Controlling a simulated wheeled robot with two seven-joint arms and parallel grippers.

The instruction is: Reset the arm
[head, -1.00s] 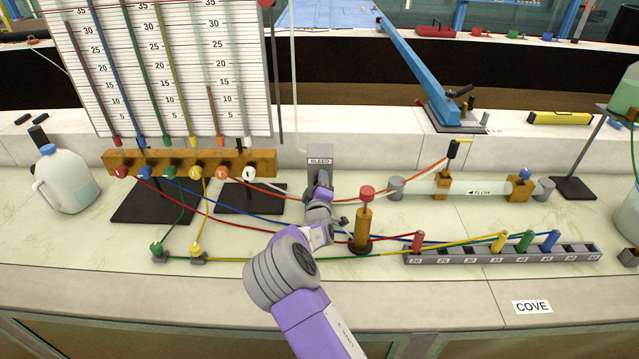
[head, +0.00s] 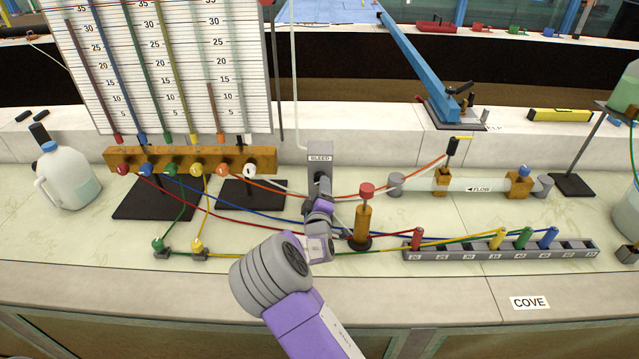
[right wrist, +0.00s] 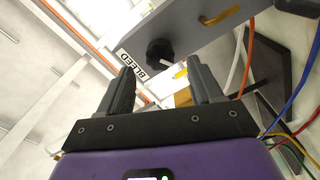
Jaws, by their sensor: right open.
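My right arm reaches in from the bottom of the head view. Its right gripper (head: 320,186) is in front of the grey BLEED block (head: 320,155), partly hidden by my own wrist. In the right wrist view the gripper (right wrist: 160,85) is open, with its two dark fingers apart and nothing between their tips. The BLEED block (right wrist: 195,55) shows beyond the fingertips, with a black knob (right wrist: 160,51) on its face. The knob is apart from both fingers. My left gripper is not in view.
A brown post with a red top (head: 366,192) stands close right of my wrist. Coloured tubes run from the brass manifold (head: 190,160) past my arm to the numbered rack (head: 455,254). A white jug (head: 66,180) stands at left. The front counter strip is mostly clear.

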